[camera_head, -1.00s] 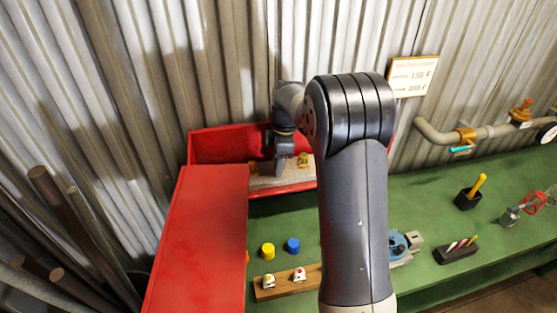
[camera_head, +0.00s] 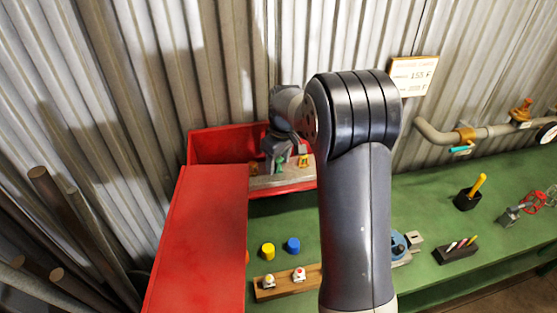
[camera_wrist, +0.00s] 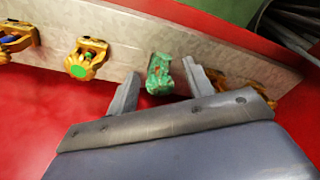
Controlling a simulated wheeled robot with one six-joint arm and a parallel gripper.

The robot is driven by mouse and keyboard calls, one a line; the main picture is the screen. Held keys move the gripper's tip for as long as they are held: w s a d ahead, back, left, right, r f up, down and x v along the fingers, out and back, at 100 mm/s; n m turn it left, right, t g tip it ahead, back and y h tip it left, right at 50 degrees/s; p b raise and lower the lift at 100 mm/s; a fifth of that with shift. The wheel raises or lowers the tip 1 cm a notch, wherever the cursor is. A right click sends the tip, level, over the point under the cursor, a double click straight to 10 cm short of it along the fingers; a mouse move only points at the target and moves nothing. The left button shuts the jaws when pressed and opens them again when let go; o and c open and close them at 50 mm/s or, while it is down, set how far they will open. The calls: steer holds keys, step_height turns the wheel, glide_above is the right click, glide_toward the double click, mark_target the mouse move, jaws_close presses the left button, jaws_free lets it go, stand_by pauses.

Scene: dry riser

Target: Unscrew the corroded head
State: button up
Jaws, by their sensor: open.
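The corroded head (camera_wrist: 158,76) is a rough green fitting on a pale board (camera_wrist: 140,40) in a red box. In the wrist view it sits between the two fingers of my gripper (camera_wrist: 161,90). My gripper is open, with a visible gap between each finger and the head. In the camera_head view my gripper (camera_head: 279,162) is down at the board inside the red box, and the corroded head is hard to make out there.
Brass heads, one with a green bulb (camera_wrist: 88,60) and one with a blue bulb (camera_wrist: 14,38), stand left of the corroded head. Another brass head (camera_wrist: 245,88) is partly behind my right finger. Red walls border the board. Yellow (camera_head: 267,250) and blue (camera_head: 293,245) caps stand on the green bench.

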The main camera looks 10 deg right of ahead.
steer(key=m, duration=0.6)
steer(key=shift+m+h, duration=0.4)
steer(key=shift+c, duration=0.3)
jaws_close()
steer(key=n, duration=0.4)
steer(key=shift+y+p, duration=0.3)
steer(key=shift+p, duration=0.1)
steer(key=shift+n, duration=0.9)
